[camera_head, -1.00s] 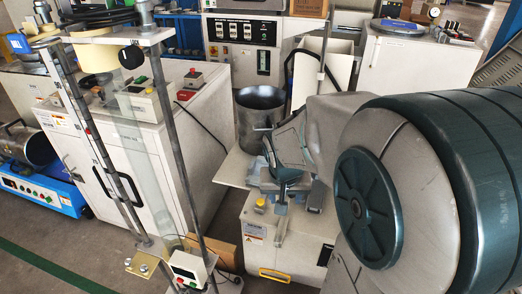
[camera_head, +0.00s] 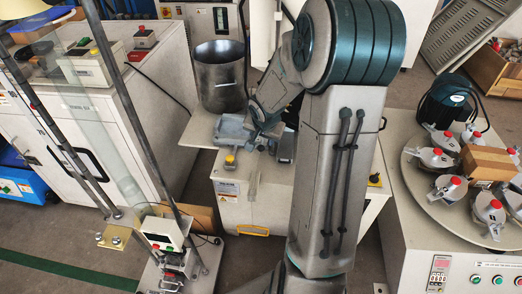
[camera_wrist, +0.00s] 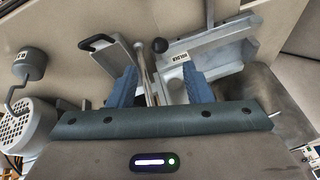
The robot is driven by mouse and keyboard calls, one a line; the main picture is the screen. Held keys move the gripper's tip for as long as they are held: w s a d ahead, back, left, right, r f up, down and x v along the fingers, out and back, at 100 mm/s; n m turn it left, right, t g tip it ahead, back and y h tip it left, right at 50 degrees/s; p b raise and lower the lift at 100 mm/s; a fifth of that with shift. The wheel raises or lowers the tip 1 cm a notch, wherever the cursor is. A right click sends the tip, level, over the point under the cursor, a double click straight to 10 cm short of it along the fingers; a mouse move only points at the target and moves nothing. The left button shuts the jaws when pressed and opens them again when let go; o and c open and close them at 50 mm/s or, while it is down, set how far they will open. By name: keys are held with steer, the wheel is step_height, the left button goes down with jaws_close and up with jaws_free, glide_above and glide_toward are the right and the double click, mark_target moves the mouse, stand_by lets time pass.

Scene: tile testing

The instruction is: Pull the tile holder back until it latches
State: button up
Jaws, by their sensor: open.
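In the wrist view, the tile holder (camera_wrist: 215,52) is a pale grey metal piece with a small printed label, on the machine's light top. A thin metal lever with a black ball knob (camera_wrist: 160,45) stands beside it. My gripper (camera_wrist: 159,72) is open, with its two blue fingers on either side of the lever area and the holder's near end. I cannot tell whether either finger touches the metal. In the head view, the grey fixture (camera_head: 233,130) sits on the white machine (camera_head: 235,207). My arm hides its right side and most of my gripper.
A metal drum (camera_head: 221,77) stands behind the fixture. A round table (camera_head: 415,185) with several red-capped jars is at right. A glass-tube stand (camera_head: 117,218) is at left.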

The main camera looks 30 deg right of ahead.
mark_target(261, 146)
steer(key=b+x, duration=0.3)
steer(key=x, duration=0.5)
steer(key=shift+w, duration=0.1)
jaws_close()
